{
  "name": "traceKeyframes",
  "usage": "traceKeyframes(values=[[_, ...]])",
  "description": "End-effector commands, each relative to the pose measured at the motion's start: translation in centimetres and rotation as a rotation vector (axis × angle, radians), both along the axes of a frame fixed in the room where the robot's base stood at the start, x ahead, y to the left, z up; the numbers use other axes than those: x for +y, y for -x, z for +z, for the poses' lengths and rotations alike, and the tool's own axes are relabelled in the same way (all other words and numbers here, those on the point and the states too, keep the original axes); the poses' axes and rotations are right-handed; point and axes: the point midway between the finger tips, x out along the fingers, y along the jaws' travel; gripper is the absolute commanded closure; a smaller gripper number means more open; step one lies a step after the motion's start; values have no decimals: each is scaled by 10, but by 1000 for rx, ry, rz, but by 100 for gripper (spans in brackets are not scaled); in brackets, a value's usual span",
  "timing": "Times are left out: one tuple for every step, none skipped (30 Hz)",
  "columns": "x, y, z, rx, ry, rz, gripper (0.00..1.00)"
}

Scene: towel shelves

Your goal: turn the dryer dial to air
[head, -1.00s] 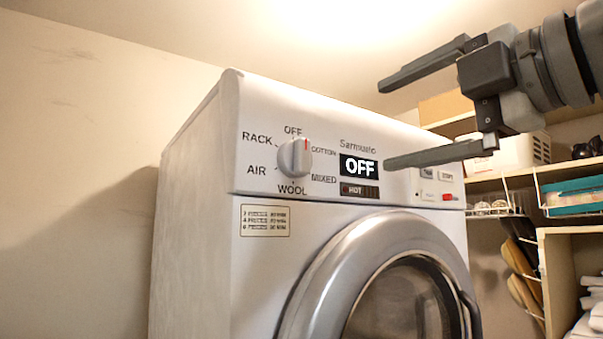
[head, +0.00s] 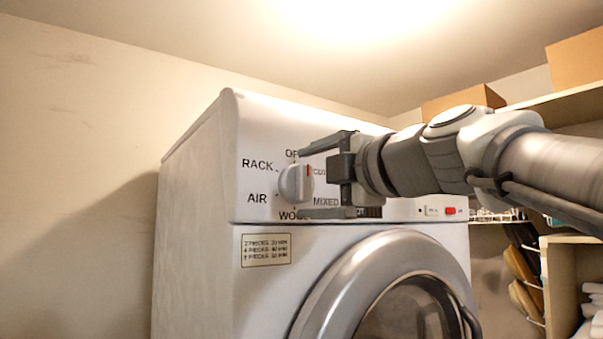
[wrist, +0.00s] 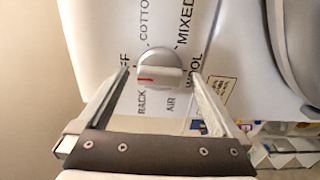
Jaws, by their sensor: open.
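The dryer (head: 195,215) is white, with a round grey dial (head: 296,184) at the upper left of its front panel. The dial has a raised grip bar and a red mark, which lies at its upper right in the head view. The AIR label (head: 257,198) is left of the dial. My gripper (head: 303,183) is open at the dial, one finger above and one below. In the wrist view the dial (wrist: 158,70) lies between the fingertips, with a gap on each side. My gripper covers the display and part of the labels.
The round dryer door (head: 315,290) bulges out below the panel. A red switch (head: 450,211) is on the panel's right. Shelves with boxes (head: 575,60) stand at the right. The left wall is bare.

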Motion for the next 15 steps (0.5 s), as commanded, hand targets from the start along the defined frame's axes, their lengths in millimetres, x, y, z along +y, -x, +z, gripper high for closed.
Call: traceKeyframes(values=[[1,-2,0,0,0,0,0],[1,-2,0,0,0,0,0],[2,-2,0,0,0,0,0],[2,-2,0,-1,-1,-1,0],[2,-2,0,-1,-1,0,0],[2,-2,0,-1,-1,0,0],[2,-2,0,-1,-1,0,0],[2,-2,0,-1,-1,0,0],[2,-2,0,-1,-1,0,0],[2,-2,0,-1,-1,0,5],[2,-2,0,-1,-1,0,11],[1,-2,0,-1,-1,0,18],[2,-2,0,-1,-1,0,23],[1,-2,0,-1,-1,0,29],[1,-2,0,-1,-1,0,36]])
